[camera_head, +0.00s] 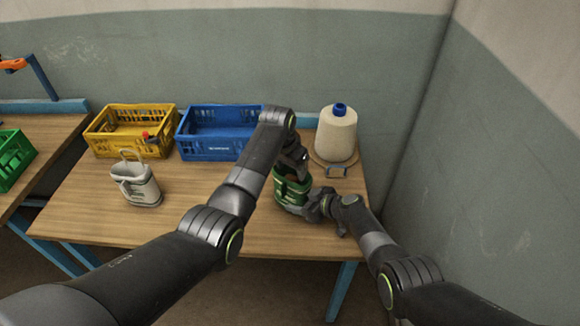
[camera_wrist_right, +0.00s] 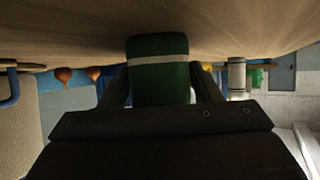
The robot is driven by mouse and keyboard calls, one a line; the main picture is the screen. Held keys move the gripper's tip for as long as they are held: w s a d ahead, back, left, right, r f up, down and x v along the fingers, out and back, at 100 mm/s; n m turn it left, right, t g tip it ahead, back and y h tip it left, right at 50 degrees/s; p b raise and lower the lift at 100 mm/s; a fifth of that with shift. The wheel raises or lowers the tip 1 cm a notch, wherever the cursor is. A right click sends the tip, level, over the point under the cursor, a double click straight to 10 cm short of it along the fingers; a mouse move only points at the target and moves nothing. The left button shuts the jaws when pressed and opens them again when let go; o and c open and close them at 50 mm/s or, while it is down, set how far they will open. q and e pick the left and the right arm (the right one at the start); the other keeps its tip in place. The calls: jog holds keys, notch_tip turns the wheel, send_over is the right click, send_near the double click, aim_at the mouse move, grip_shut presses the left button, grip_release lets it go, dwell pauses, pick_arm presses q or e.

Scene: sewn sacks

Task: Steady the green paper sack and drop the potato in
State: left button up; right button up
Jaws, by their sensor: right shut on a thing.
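The green paper sack (camera_head: 290,194) stands near the right end of the table, with a pale band on its side. It fills the middle of the right wrist view (camera_wrist_right: 160,80). My right gripper (camera_head: 318,204) is shut on the sack, one finger at each side. My left gripper (camera_head: 298,163) is just above the sack's mouth, pointing down; its fingers are mostly hidden by its own arm. A brown patch shows at the mouth below it. I cannot tell whether this is the potato, or whether the left gripper holds anything.
A white bag with a handle (camera_head: 137,187) stands at the left. A yellow crate (camera_head: 107,151) and a blue crate (camera_head: 205,153) are at the back. A large cream thread cone (camera_head: 337,135) stands behind the sack. The middle of the wooden table (camera_head: 95,205) is clear.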

pick_arm(q)
jog(key=shift+o, duration=1.2)
jog(key=shift+r, duration=0.1)
jog(key=v, duration=1.2)
pick_arm(e)
jog(key=o, duration=0.7)
jog(key=shift+o, duration=0.2)
